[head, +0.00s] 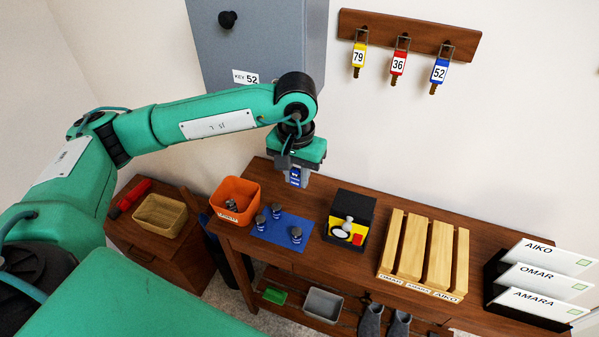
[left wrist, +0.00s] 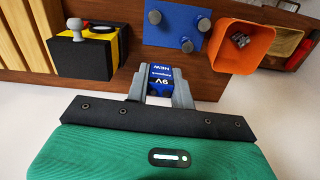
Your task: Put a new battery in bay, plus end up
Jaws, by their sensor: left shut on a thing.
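My left gripper (head: 295,180) is shut on a blue battery (head: 295,177) and holds it above the back of the table, near the wall. In the left wrist view the battery (left wrist: 161,78) sits between the two grey fingers, with "9V" and "NEW" on its label. I cannot tell which end is plus. A black box with a yellow front (head: 346,222) stands on the table, to the right of the gripper; it carries a white rounded part and a red part. I cannot make out a battery bay on it. My right gripper is not in view.
A blue mat (head: 271,239) holds three dark round-topped pieces. An orange bin (head: 252,190) with grey items stands left of it. A slatted wooden rack (head: 409,247) and name cards (head: 541,281) stand to the right. A grey cabinet (head: 247,45) hangs above.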

